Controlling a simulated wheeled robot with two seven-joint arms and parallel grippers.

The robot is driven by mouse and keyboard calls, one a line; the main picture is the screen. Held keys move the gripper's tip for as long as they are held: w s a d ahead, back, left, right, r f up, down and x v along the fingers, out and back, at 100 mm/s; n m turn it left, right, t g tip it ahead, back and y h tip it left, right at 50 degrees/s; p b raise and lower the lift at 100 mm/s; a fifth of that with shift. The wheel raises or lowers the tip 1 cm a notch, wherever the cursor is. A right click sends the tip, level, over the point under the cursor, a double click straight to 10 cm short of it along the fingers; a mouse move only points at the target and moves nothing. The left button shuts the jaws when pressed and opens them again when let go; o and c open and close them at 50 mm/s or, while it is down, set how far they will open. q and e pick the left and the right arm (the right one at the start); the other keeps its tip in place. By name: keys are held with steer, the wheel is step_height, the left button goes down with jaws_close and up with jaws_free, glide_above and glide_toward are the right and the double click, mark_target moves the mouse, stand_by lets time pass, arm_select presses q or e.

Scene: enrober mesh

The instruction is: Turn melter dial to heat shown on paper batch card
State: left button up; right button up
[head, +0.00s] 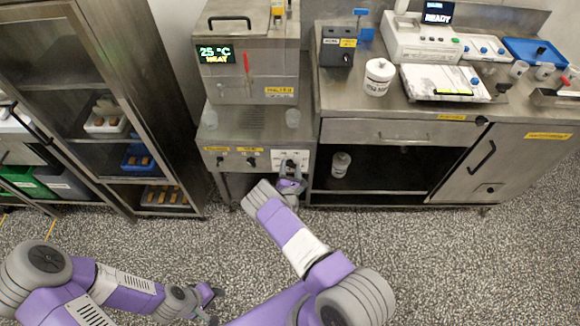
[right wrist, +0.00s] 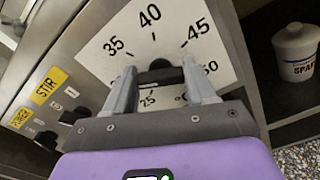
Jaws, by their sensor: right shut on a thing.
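The melter (head: 225,88) stands left of the counter, its display (head: 215,54) reading 25 °C and HEAT. Its dial is a black knob (right wrist: 160,75) on a white scale plate (right wrist: 118,47) on the front panel. The numbers 25, 35, 40, 45 and 50 show; the knob's pointer is hidden, so its setting cannot be told. My right gripper (right wrist: 160,84) is shut on the knob; it also shows at the panel in the head view (head: 292,181). My left gripper (head: 211,298) hangs low over the floor, its jaws unclear. I cannot make out a readable batch card.
Black STIR (right wrist: 72,117) and lower-left (right wrist: 46,140) knobs sit close left of the dial. A lidded white jar (right wrist: 296,52) stands on the shelf to the right. A glass-door cabinet (head: 95,100) stands left. The speckled floor in front is clear.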

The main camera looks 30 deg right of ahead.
steer(key=m+p, duration=0.1)
steer(key=m, duration=0.3)
steer(key=shift+s+f, duration=0.1)
steer(key=shift+f+m, duration=0.1)
steer(key=shift+m, duration=1.7)
steer(key=o, duration=1)
steer(key=shift+o, duration=0.2)
steer(key=p+v, duration=0.2)
steer(key=v, duration=0.5)
steer(key=shift+s+p, duration=0.3)
steer(key=shift+p, duration=0.05)
